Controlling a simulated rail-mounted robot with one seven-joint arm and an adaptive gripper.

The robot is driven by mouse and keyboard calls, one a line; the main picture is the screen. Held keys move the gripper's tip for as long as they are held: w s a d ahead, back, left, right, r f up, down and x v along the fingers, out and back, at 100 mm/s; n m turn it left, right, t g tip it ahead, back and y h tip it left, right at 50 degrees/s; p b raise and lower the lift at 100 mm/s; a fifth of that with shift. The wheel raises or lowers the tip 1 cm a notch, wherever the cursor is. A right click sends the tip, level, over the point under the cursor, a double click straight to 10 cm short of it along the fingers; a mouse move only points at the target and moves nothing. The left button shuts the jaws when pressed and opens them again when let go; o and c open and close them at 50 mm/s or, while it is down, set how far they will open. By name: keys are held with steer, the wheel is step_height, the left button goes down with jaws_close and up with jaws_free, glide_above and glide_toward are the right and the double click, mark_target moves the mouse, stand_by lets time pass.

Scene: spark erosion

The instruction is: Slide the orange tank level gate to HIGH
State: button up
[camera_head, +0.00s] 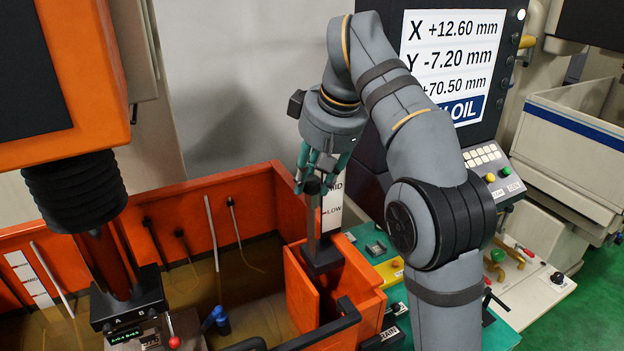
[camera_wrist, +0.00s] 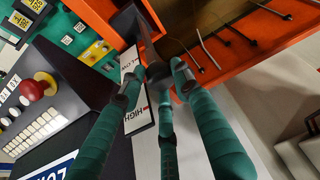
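The orange gate box (camera_head: 302,290) stands at the right end of the tank. A dark block (camera_head: 322,256) sits at its top, with a grey upright bar (camera_head: 314,222) rising to a dark round knob (camera_head: 312,187). My three-fingered green gripper (camera_head: 317,182) points down over the knob. Its fingertips (camera_wrist: 155,82) are spread around the knob (camera_wrist: 158,72); contact is unclear.
The orange tank wall (camera_head: 235,195) and several thin rods in brownish liquid lie to the left. The machine head (camera_head: 128,300) stands at the left. A green panel (camera_head: 375,245) and the display console (camera_head: 450,60) are close on the right.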

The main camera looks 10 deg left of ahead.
steer(key=o, duration=0.4)
steer(key=shift+a, duration=0.15)
steer(key=shift+v, duration=1.45)
steer(key=shift+s+d, duration=0.2)
steer(key=shift+d, duration=0.1)
steer(key=s+d, duration=0.3)
steer(key=s, duration=0.1)
steer(key=s+d, duration=0.4)
steer(key=shift+s+d, duration=0.3)
steer(key=shift+c, duration=0.4)
